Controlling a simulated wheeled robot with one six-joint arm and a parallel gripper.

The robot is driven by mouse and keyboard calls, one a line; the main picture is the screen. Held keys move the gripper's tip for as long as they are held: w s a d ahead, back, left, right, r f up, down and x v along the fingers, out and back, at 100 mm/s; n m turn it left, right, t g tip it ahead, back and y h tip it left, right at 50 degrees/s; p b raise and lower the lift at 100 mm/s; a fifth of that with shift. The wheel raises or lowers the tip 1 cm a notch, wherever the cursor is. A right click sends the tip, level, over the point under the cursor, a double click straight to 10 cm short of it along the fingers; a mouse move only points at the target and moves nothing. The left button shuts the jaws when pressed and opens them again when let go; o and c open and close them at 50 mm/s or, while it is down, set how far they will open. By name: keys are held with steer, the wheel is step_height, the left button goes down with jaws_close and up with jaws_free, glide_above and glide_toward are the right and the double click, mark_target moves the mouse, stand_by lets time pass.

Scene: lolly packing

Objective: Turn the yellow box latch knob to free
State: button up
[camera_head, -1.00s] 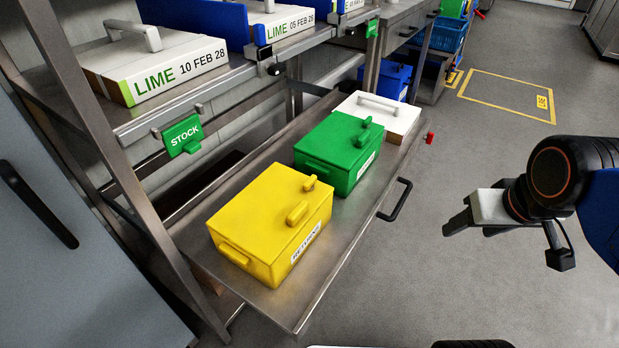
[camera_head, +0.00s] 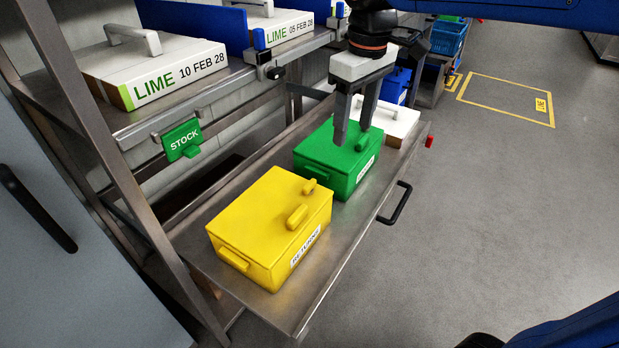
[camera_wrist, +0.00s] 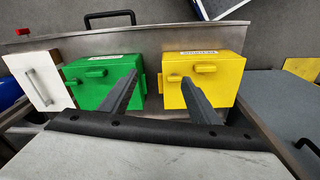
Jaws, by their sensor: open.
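The yellow box (camera_head: 255,232) sits on the metal pull-out shelf, its lid closed. On its lid are a larger yellow handle (camera_head: 297,216) and a small yellow latch knob (camera_head: 310,186) near one corner. My gripper (camera_head: 353,141) is open and empty, pointing down above the green box, apart from the yellow box. In the wrist view my fingers (camera_wrist: 158,98) reach toward the gap between the green and yellow boxes.
The green box (camera_head: 325,160) stands beside the yellow box, with a white box (camera_head: 401,122) behind it. The shelf (camera_head: 300,284) has a black handle (camera_head: 397,203) at its front edge. White LIME boxes (camera_head: 185,75) stand on the upper shelf.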

mark_target(310, 183)
steer(key=w+a+n, duration=0.1)
steer(key=a+n, duration=0.1)
steer(key=a, duration=0.7)
steer(key=shift+g+h, duration=0.3)
steer(key=shift+g, duration=0.1)
step_height(310, 183, down, 16)
steer(key=shift+w+d+f, duration=0.1)
steer(key=shift+w+f, duration=0.05)
steer(key=shift+f, duration=0.1)
steer(key=shift+c, duration=0.7)
steer(key=c, duration=0.9)
